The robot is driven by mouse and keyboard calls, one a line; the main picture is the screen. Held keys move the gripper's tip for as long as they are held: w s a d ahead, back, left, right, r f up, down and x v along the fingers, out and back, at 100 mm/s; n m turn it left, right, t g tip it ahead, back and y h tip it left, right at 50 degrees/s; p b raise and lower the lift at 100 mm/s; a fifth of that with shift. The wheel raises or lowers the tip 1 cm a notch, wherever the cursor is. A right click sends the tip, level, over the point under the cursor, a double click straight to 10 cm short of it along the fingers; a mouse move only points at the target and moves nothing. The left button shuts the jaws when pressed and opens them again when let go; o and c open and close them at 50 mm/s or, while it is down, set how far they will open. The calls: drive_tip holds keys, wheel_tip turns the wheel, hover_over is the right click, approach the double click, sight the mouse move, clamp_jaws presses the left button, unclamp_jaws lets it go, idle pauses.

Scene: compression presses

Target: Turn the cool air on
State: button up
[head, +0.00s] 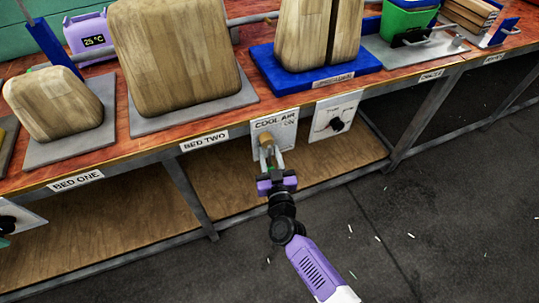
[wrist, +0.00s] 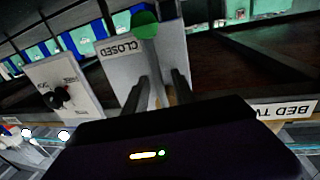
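The cool air panel (head: 287,128) is a white plate under the bench's front edge, lettered "COOL AIR" and "ON". My gripper (head: 269,152) is right in front of it and covers part of its face. In the wrist view the same panel (wrist: 114,72) shows a "CLOSED" label (wrist: 120,47), a green round end (wrist: 145,25) and a pale lever-like bar (wrist: 154,72). My gripper's two fingers (wrist: 160,78) stand apart on either side of this bar. I cannot tell whether either finger touches it.
A second white panel with a black knob (head: 337,124) hangs just right of the cool air panel. A lower shelf (head: 130,238) lies beneath.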

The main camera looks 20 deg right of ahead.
clamp_jaws()
idle(1.4)
